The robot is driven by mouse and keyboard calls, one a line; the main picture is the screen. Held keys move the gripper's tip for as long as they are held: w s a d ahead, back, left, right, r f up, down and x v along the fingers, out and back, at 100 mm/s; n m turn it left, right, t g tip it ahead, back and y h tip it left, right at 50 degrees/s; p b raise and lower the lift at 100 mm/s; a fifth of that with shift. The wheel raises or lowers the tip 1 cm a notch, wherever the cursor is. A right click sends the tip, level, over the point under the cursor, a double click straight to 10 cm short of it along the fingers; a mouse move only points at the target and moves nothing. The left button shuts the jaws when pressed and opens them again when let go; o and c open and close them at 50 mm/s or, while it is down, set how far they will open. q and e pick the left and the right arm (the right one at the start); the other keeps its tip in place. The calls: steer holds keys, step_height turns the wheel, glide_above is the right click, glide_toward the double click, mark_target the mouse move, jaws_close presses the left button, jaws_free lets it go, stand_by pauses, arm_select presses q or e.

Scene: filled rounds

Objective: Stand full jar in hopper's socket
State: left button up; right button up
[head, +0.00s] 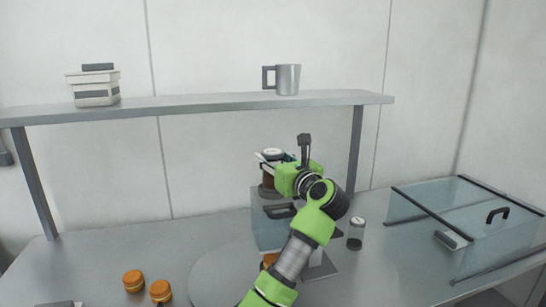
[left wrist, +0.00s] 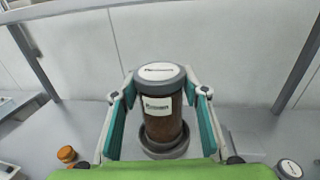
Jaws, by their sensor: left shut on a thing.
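The full jar (left wrist: 163,110) has a grey lid, a white label and dark brown contents. It stands upright between the teal pads of my left gripper (left wrist: 162,104), which is shut on it. Below the jar is the grey round socket (left wrist: 184,146) on top of the hopper. The jar's base is at the socket's ring; I cannot tell whether it is fully seated. In the head view my left gripper (head: 274,164) and the jar (head: 268,180) are above the boxy, see-through hopper (head: 264,232), partly hidden by my arm. My right gripper is not in view.
Orange-capped pieces (head: 133,281) lie at front left. A glass-lidded case (head: 440,215) is at right.

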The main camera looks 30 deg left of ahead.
arm_select(q)
steer(key=o, duration=0.9)
steer(key=shift+f, duration=0.2)
steer(key=shift+c, duration=0.2)
steer(key=o, duration=0.4)
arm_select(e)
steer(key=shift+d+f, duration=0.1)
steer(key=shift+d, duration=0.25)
arm_select(q)
steer(key=shift+r, duration=0.15)
steer(key=shift+d, duration=0.1)
steer(key=b+v, duration=0.5)
steer(key=v, duration=0.7)
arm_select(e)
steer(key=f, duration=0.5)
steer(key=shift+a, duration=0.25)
